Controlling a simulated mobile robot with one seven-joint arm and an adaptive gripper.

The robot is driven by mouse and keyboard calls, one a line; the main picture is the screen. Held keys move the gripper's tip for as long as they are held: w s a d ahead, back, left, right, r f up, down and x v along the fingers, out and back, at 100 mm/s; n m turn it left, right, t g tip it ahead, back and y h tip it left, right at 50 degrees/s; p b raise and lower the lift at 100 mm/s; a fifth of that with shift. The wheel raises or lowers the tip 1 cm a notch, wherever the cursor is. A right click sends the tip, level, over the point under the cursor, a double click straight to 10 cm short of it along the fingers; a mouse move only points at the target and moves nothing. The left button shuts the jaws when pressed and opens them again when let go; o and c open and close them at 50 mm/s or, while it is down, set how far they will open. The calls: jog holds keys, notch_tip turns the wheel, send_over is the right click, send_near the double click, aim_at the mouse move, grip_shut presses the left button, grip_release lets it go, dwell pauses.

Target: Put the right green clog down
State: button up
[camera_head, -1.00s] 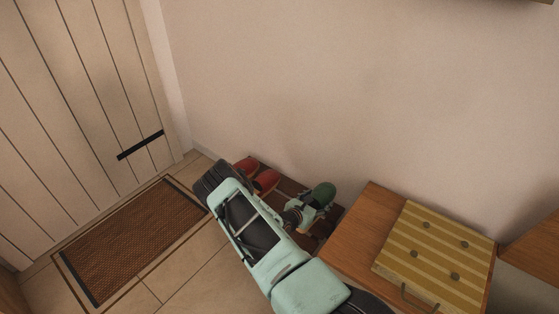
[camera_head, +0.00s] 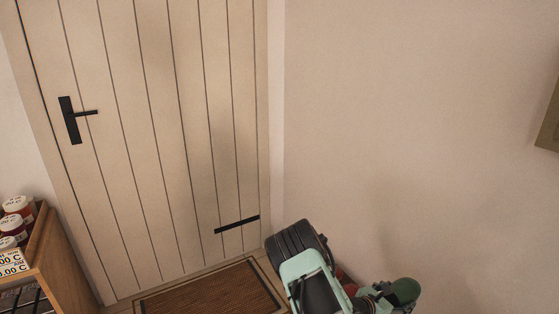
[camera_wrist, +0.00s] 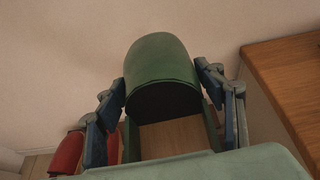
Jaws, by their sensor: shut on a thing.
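A green clog (camera_wrist: 162,62) fills the middle of the wrist view, its rounded toe upward and its dark opening toward me. My gripper (camera_wrist: 163,112) is shut on it, with one finger at each side. In the head view the green clog (camera_head: 405,290) shows at the bottom, beside my gripper (camera_head: 384,297). Whether it touches anything below is hidden. Another green clog cannot be made out.
A red shoe (camera_wrist: 69,153) lies left of my gripper, and a wooden cabinet (camera_wrist: 290,75) stands close on its right. The wall is behind. In the head view are a door (camera_head: 150,140), a brown doormat (camera_head: 215,293) and a shelf with jars (camera_head: 50,243) at left.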

jog(key=w+a+r+b, duration=0.2)
jog(key=a+r, duration=0.6)
jog(key=s+a+r+n+t+y+b, duration=0.1)
jog(key=s+a+r+b, duration=0.2)
jog(key=s+a+r, duration=0.4)
jog(key=s+a+r+b, duration=0.3)
jog(key=s+a+r, duration=0.15)
jog(key=a, duration=0.55)
notch_tip(320, 180, up, 27)
jog(key=p, duration=3.4)
jog(key=shift+d, duration=0.2)
jog(key=shift+s, duration=0.15)
